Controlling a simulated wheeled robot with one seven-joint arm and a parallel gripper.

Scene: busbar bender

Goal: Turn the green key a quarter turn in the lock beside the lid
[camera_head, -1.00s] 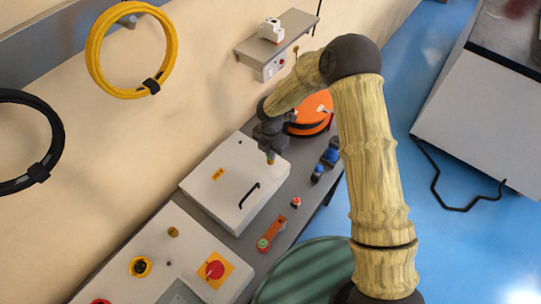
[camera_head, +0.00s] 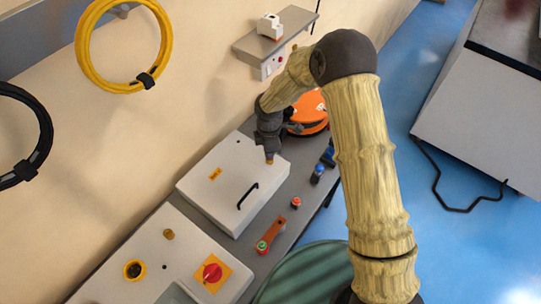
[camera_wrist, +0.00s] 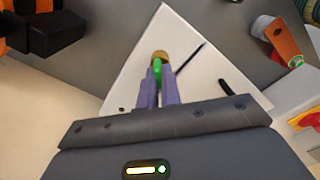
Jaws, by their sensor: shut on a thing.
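My gripper (camera_head: 269,152) is at the back right corner of the white box lid (camera_head: 210,190). In the wrist view its two purple fingers (camera_wrist: 158,92) are shut on the green key (camera_wrist: 157,70). The key's far end meets the round brass lock (camera_wrist: 160,56) at the lid's corner. How deep it sits is hidden by the fingers and lock. In the head view the brass lock (camera_head: 270,161) shows just below the fingertips, and the key is hidden. A black handle (camera_head: 247,196) is on the lid.
A control panel with a red knob (camera_head: 212,272) stands in front of the box. An orange lever (camera_head: 271,235), a red button (camera_head: 295,203) and blue parts (camera_head: 318,172) are to the right. An orange reel (camera_head: 309,113) is behind. A wall shelf (camera_head: 272,42) is above.

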